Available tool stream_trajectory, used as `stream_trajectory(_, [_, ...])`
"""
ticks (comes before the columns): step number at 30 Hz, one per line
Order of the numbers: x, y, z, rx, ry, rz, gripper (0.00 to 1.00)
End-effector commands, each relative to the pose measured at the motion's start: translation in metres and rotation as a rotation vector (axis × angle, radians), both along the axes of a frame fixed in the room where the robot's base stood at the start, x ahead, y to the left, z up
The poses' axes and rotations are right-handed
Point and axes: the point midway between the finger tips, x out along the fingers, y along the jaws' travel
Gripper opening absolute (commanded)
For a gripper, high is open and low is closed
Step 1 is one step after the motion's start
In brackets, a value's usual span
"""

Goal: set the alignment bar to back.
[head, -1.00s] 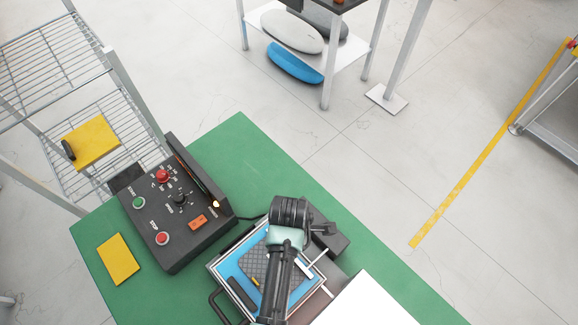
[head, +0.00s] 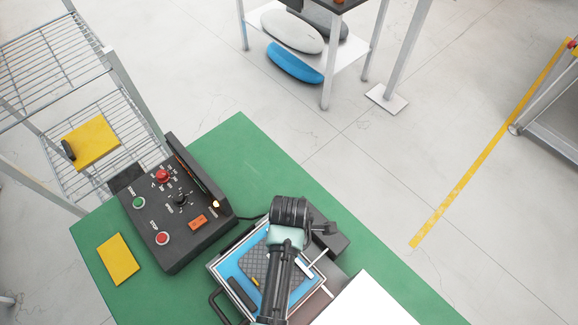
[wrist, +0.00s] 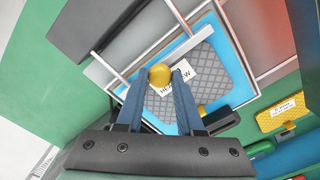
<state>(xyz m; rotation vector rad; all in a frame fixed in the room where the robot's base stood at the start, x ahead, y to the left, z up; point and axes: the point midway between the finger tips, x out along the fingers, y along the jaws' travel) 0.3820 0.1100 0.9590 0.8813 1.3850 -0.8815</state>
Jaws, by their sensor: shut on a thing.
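In the wrist view, my gripper (wrist: 158,82) has its two blue fingers closed around a round yellow knob (wrist: 160,74). The knob appears to belong to the alignment bar, a pale bar (wrist: 187,45) crossing the blue-framed bed, though the joint between them is hidden. A grey quilted pad (wrist: 207,62) lies on the bed beneath, with a partly covered white label. In the head view, the blue bed (head: 232,271) and pale rails (head: 314,263) show beside my arm, which hides the knob and fingertips.
A black control box (head: 180,225) with several buttons stands left of the bed on the green table (head: 240,150). A yellow block (head: 118,259) lies near the table's left edge. A wire shelf (head: 100,130) stands at left. The table's far part is clear.

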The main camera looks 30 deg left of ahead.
Motion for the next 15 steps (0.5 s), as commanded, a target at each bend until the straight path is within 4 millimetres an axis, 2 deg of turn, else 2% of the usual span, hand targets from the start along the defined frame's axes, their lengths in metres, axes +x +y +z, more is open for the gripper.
stream_trajectory(9, [0.042, -0.015, -0.001, 0.000, -0.001, -0.003, 0.00])
stream_trajectory(15, [0.049, -0.018, 0.000, -0.001, -0.004, -0.003, 0.00])
